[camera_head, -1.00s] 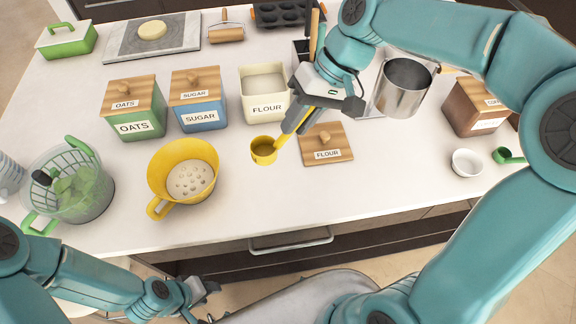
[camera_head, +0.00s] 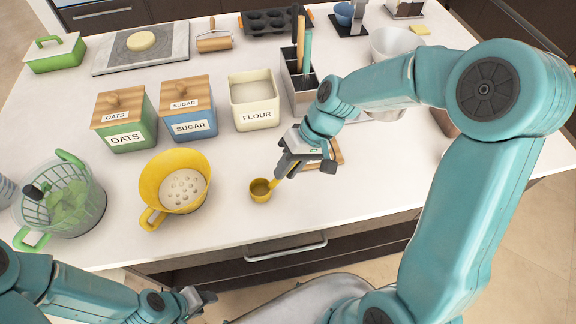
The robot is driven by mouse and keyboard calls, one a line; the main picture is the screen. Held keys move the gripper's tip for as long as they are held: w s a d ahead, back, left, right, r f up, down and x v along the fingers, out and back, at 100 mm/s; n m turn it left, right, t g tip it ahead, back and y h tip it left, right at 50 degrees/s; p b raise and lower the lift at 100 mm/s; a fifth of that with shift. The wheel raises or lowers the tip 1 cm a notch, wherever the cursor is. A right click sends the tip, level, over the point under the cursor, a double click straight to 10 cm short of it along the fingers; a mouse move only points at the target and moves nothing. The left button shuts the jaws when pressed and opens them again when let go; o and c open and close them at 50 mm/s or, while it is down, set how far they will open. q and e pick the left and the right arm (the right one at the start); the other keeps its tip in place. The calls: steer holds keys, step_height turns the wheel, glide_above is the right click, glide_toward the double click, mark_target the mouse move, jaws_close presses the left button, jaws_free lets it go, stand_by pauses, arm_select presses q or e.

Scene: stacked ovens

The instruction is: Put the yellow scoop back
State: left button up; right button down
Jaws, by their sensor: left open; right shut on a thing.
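The yellow scoop (camera_head: 260,190) is at the front middle of the counter, its cup upright and its handle rising right into my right gripper (camera_head: 281,172). That gripper is shut on the handle. I cannot tell whether the cup touches the counter. The open cream flour canister (camera_head: 254,118) stands behind it, with flour inside. Its wooden lid (camera_head: 335,153) lies on the counter, mostly hidden behind my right gripper. My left gripper (camera_head: 208,300) is open and empty, low in front of the counter edge.
A yellow colander (camera_head: 160,181) stands left of the scoop, with a green salad spinner (camera_head: 62,200) farther left. Closed oats (camera_head: 125,122) and sugar (camera_head: 189,110) canisters stand behind. A utensil holder (camera_head: 300,91) is right of the flour canister. Counter between scoop and flour canister is clear.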

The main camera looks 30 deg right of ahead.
steer(key=shift+f, duration=0.1)
steer(key=shift+s+f, duration=0.1)
steer(key=c, duration=1)
jaws_free()
steer(key=shift+d+r, duration=0.1)
steer(key=shift+r, duration=0.35)
steer(key=v, duration=1.1)
steer(key=shift+d+r+b, duration=0.15)
steer(key=shift+r+b, duration=0.15)
